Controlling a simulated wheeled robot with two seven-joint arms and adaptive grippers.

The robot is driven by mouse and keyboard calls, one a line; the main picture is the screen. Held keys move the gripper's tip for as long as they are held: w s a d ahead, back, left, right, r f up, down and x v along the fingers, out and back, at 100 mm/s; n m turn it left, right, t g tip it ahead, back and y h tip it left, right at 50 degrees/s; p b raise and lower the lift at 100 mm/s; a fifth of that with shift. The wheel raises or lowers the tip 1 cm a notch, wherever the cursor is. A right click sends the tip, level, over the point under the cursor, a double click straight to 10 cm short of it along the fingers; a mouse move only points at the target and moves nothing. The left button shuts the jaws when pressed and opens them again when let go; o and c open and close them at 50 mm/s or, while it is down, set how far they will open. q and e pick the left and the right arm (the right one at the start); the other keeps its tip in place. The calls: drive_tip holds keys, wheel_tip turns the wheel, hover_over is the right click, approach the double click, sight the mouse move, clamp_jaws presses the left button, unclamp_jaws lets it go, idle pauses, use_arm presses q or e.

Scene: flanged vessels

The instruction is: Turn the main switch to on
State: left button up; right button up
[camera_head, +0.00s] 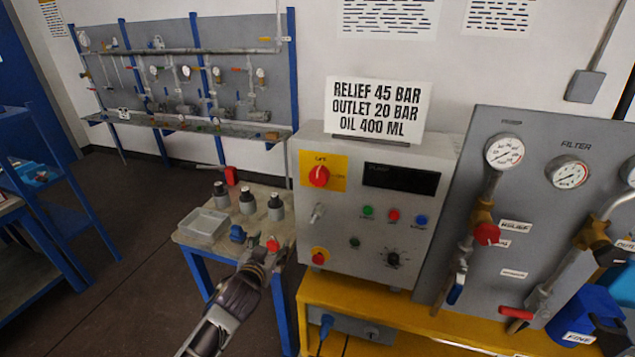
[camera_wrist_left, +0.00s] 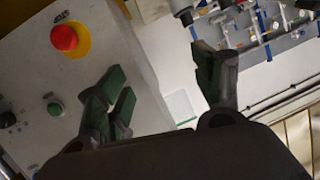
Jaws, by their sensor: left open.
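The main switch (camera_head: 318,176) is a red rotary knob with a white mark on a yellow plate, at the upper left of the grey control box (camera_head: 345,215). In the head view my left gripper (camera_head: 268,262) is low and left of the box, below the switch and apart from it. In the left wrist view my left gripper (camera_wrist_left: 165,88) is open with nothing between its fingers. That view shows a red button on a yellow disc (camera_wrist_left: 64,38), which looks like the lower-left red button (camera_head: 319,256). I do not make out the main switch there. My right gripper is not in view.
A small table (camera_head: 195,240) with a grey tray (camera_head: 204,223) and several dark bottles stands left of the box. A sign (camera_head: 378,107) stands on the box. A gauge panel with pipes (camera_head: 530,190) is at right. The space before the switch looks clear.

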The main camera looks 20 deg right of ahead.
use_arm(q)
drive_tip(key=s+d+r+m+t+h, duration=0.1)
drive_tip(key=s+d+r, duration=0.1)
drive_tip(key=r, duration=0.3)
drive_tip(key=s+d+r+h, duration=0.1)
drive_tip(key=s+d+r, duration=0.1)
drive_tip(key=r, duration=0.4)
drive_tip(key=m+t+h+b, duration=0.1)
drive_tip(key=h+b, duration=0.1)
approach(318, 179)
drive_tip(key=v, duration=0.4)
drive_tip(key=shift+r, duration=0.1)
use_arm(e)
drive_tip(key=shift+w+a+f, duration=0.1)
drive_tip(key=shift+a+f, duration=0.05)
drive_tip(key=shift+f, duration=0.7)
use_arm(q)
drive_tip(key=shift+w, duration=0.15)
drive_tip(key=shift+p+x, duration=1.2)
drive_tip(key=shift+x, duration=5.65)
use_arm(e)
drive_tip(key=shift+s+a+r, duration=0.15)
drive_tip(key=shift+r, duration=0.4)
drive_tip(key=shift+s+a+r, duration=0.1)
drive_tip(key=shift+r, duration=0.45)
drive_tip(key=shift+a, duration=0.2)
